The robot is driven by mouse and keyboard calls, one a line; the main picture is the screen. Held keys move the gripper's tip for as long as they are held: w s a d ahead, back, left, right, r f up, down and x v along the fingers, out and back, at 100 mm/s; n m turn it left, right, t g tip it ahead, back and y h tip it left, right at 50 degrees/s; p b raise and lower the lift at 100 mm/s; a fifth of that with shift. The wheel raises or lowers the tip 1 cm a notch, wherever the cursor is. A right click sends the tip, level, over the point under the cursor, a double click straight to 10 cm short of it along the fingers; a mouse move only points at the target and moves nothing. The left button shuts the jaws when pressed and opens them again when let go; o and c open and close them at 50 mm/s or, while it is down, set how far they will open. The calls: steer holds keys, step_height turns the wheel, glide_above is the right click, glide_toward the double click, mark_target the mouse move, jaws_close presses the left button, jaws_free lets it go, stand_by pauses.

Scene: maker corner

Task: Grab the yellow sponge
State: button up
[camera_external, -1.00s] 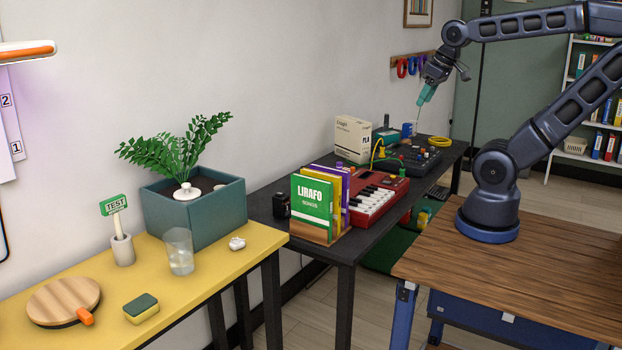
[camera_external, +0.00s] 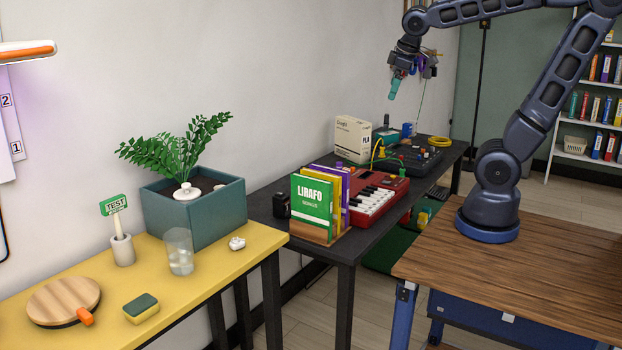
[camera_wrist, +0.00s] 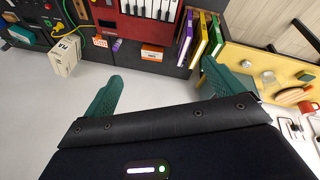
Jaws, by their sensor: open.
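The yellow sponge (camera_external: 141,309) with a dark green top lies on the yellow table (camera_external: 205,285), near its front edge, right of a round wooden board. In the wrist view a small green-topped block that looks like the sponge (camera_wrist: 306,76) shows at the far right. My gripper (camera_external: 394,88) is up in the air above the far end of the dark table, well away from the sponge. In the wrist view its two teal fingers (camera_wrist: 162,72) are spread apart with nothing between them.
The wooden board (camera_external: 62,300), a glass (camera_external: 179,252), a sign in a small pot (camera_external: 122,249) and a planter (camera_external: 205,213) stand on the yellow table. Books (camera_external: 314,211) and a red keyboard (camera_external: 375,200) fill the near dark table. A white box (camera_external: 352,139) stands farther back.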

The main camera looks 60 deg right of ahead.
steer(key=w+a+f+n+h, duration=0.25)
steer(key=w+a+n, duration=0.65)
steer(key=w+a, duration=0.9)
steer(key=w+a+f+n+t, duration=0.2)
steer(key=w+a+f+n, duration=0.25)
steer(key=a, duration=0.45)
steer(key=w+a+f+n+t, duration=0.1)
steer(key=w+a+f+n, duration=0.3)
steer(key=a, duration=0.5)
steer(key=n+t+y, duration=0.4)
steer(key=n+t, duration=0.3)
steer(key=n, duration=0.7)
glide_toward(147, 310)
steer(key=x, duration=1)
steer(key=shift+w+f, duration=0.15)
steer(key=shift+w, duration=0.2)
steer(key=shift+c, duration=0.4)
